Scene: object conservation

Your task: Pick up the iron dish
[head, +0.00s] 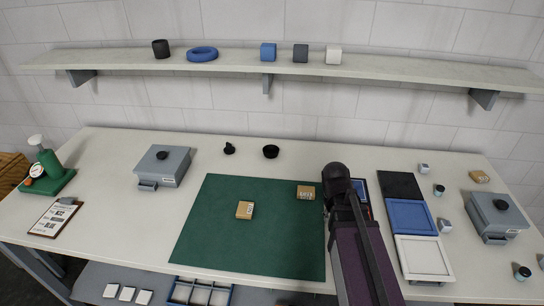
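A small black round dish (271,152), which looks like the iron dish, sits upright on the back part of the white worktable, just behind the green mat. My arm reaches in from the bottom right of the middle, and its dark end (338,185) is over the right edge of the mat. It is to the right of the dish and nearer the front, clearly apart from it. The fingers of my gripper cannot be made out against the dark arm, so its opening is unclear.
A small black knobbed object (229,149) stands left of the dish. A grey lidded box (163,167) is further left. Two cardboard boxes, one at the mat's middle (244,210) and one near my arm (306,192), lie on the green mat (225,255). A shelf (225,63) runs above.

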